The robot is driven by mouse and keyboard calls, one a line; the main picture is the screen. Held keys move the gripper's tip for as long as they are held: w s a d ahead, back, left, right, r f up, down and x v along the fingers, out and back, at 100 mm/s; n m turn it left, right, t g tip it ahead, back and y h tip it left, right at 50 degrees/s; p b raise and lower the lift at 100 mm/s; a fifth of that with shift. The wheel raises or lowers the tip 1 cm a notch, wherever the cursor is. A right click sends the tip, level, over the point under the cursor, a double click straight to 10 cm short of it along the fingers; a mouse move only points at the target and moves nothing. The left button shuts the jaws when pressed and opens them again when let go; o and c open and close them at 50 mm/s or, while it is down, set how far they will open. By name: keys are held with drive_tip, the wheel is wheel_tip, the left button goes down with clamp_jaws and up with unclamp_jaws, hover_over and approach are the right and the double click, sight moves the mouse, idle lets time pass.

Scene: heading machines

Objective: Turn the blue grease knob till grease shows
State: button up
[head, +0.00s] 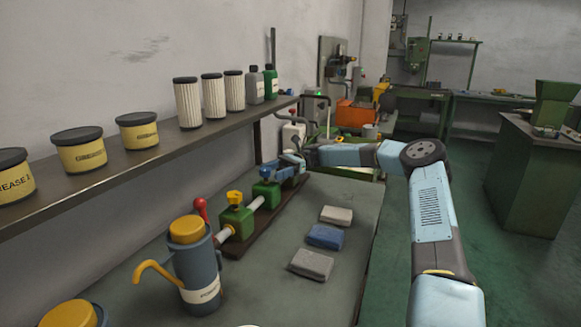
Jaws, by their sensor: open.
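A blue knob (268,172) sits on top of a green valve block (266,192) on the pipe row on the bench. My gripper (289,163) is open at the end of my arm, just right of the blue knob and close to it. The gripper's fingers are small in the picture, and I cannot tell whether they touch the knob. No grease can be made out at the valve. A nearer green block (237,220) carries a yellow knob (235,198), and a red-knobbed lever (200,208) stands by the grey pump can (196,265).
A wall shelf (160,153) above the bench holds yellow tubs, white filters and bottles. Folded cloths lie on the bench (265,285), including a blue one (325,236). A green cabinet (535,180) stands at right, with open floor between.

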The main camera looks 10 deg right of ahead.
drive_tip(key=v, duration=1)
drive_tip(key=shift+a+f, duration=0.1)
